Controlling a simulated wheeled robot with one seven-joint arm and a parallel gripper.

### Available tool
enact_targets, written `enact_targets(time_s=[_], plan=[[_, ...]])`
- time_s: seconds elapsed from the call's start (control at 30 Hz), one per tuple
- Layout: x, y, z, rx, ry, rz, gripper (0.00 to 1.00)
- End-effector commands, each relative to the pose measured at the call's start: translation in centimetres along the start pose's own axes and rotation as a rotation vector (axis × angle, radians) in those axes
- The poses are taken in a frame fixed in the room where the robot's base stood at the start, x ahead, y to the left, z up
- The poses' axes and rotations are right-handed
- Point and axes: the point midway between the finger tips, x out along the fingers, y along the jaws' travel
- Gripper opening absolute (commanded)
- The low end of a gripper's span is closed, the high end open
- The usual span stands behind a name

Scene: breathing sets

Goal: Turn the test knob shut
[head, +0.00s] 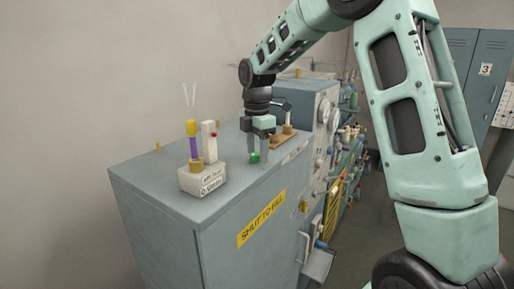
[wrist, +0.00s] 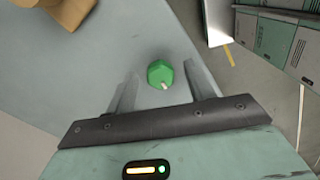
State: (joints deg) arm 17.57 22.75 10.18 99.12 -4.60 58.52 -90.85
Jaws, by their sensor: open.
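A small green knob (wrist: 160,73) with a pale mark on its side sits on the grey cabinet top. In the head view the green knob (head: 255,157) shows low between the fingers of my gripper (head: 258,155). My gripper points down over the cabinet top, with its fingers apart. In the wrist view my gripper (wrist: 158,90) has one finger to each side of the knob's near edge, with clear gaps. I cannot tell whether the fingertips are level with the knob. No label naming the test knob is readable.
The cabinet (head: 170,190) carries a yellow "SHUT TO FILL" sign (head: 261,218). A panel of gauges and valves (head: 325,150) lies to the right.

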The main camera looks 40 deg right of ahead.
Motion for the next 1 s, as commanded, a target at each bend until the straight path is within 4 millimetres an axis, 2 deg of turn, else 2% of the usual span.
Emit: enact_targets(time_s=[0.17, 0.3, 0.33, 0.67, 1.0], plan=[[0.02, 0.00, 0.01, 0.000, 0.000, 0.000, 0.53], [0.00, 0.00, 0.01, 0.000, 0.000, 0.000, 0.14], [0.00, 0.00, 0.01, 0.000, 0.000, 0.000, 0.09], [-0.03, -0.02, 0.01, 0.030, 0.000, -0.001, 0.09], [-0.06, -0.06, 0.01, 0.235, -0.001, 0.000, 0.09]])
